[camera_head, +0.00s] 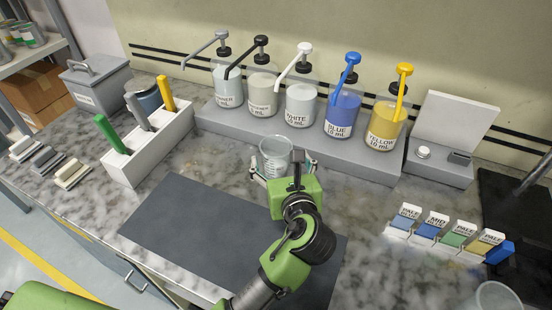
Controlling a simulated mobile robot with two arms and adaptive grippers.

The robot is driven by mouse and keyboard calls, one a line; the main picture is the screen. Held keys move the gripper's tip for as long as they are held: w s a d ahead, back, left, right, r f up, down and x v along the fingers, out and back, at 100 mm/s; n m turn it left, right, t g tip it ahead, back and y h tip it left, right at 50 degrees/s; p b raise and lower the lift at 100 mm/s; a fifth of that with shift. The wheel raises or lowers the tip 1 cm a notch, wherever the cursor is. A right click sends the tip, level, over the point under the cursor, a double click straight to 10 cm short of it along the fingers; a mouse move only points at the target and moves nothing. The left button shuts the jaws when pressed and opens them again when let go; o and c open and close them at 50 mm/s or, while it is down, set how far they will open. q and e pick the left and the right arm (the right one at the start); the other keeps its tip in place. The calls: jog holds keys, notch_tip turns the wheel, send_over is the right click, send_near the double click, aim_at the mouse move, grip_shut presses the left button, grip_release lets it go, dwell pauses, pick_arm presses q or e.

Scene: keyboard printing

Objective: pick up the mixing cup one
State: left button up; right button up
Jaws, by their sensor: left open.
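A clear, empty-looking mixing cup (275,151) stands upright on the marble counter, just in front of the pump bottles. My left gripper (283,170) reaches up to it from the front. Its fingers are open, one at each side of the cup's lower part. I cannot tell whether either finger touches it. A second clear cup (497,297) is partly cut off at the bottom right corner. No label shows on either cup. My right gripper is not in view.
Several pump bottles (299,106) stand on a grey riser (290,145) close behind the cup. A white holder (150,150) with coloured handles stands to the left, and colour sample cards (433,225) to the right. A dark mat (190,215) lies in front.

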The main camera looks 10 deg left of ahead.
aim_at(274, 146)
pick_arm(q)
jog(key=x, duration=0.5)
jog(key=shift+a+f, duration=0.1)
jog(key=shift+f, duration=0.05)
jog(key=shift+s, duration=0.1)
jog(key=c, duration=1.3)
jog(key=shift+o, duration=0.2)
